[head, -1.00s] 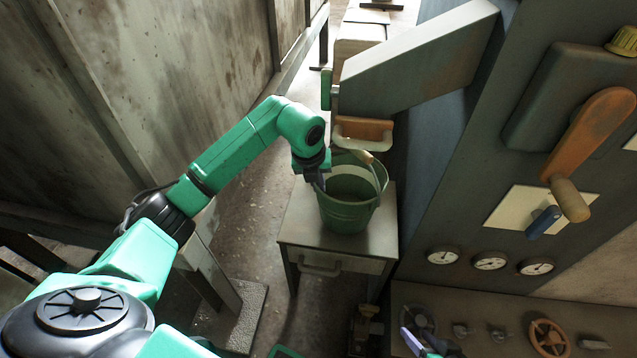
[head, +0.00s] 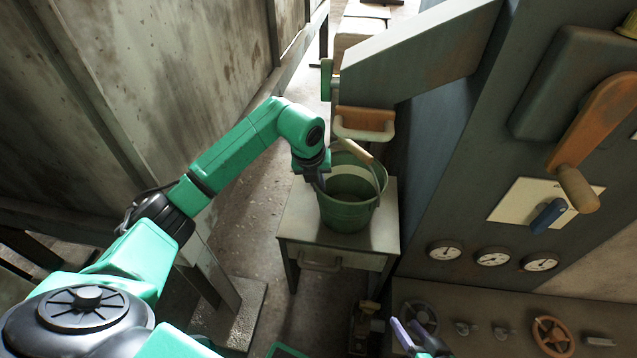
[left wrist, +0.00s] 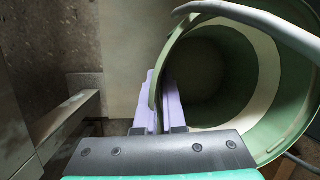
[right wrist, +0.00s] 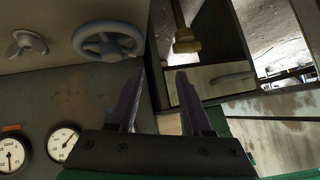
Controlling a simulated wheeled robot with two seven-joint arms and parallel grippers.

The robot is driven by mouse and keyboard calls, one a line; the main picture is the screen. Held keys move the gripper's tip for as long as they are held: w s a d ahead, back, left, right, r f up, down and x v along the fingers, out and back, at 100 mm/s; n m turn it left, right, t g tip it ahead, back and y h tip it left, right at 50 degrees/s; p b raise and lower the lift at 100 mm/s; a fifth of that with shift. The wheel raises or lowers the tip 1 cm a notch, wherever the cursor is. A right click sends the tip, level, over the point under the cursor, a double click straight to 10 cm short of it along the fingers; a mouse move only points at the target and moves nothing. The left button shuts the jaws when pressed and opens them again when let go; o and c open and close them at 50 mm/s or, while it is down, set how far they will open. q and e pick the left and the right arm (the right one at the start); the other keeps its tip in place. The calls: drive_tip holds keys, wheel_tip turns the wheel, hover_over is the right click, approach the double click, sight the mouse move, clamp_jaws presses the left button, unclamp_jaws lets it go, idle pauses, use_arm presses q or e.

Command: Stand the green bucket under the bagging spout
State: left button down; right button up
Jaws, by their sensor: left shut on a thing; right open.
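The green bucket (head: 348,212) stands upright, or nearly so, on a small stand in the head view. Its bail with a wooden grip (head: 357,152) lies across the top. The bagging spout (head: 410,65) is a grey chute; its lip (head: 365,123) appears just behind and above the bucket's rim. I cannot tell exactly how far the bucket is under it. My left gripper (head: 318,183) is shut on the bucket's left rim; in the left wrist view its fingers (left wrist: 162,100) pinch the wall. My right gripper (head: 410,338) is open and empty, low by the machine; it shows in the right wrist view (right wrist: 160,85).
The stand (head: 300,228) has a drawer and bare top around the bucket. The machine panel carries an orange lever (head: 595,120), gauges (head: 493,258) and handwheels (head: 552,336). A stained wall (head: 160,70) rises at the left. Floor (head: 240,240) shows between wall and stand.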

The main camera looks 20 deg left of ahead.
use_arm(q)
drive_tip(key=shift+f, duration=0.15)
use_arm(e)
drive_tip(key=shift+f, duration=0.15)
use_arm(q)
drive_tip(key=c, duration=0.9)
unclamp_jaws()
use_arm(e)
drive_tip(key=shift+a, duration=0.1)
use_arm(q)
drive_tip(key=p+v, duration=0.3)
drive_tip(key=v, duration=1.1)
drive_tip(key=shift+s+r+p, duration=0.1)
drive_tip(key=shift+r+p, duration=0.2)
drive_tip(key=shift+p, duration=0.1)
use_arm(e)
drive_tip(key=s+d+r+g+h, duration=0.3)
drive_tip(key=d+r+g, duration=0.1)
drive_tip(key=d, duration=0.3)
drive_tip(key=shift+d+r, duration=0.3)
drive_tip(key=shift+r, duration=0.15)
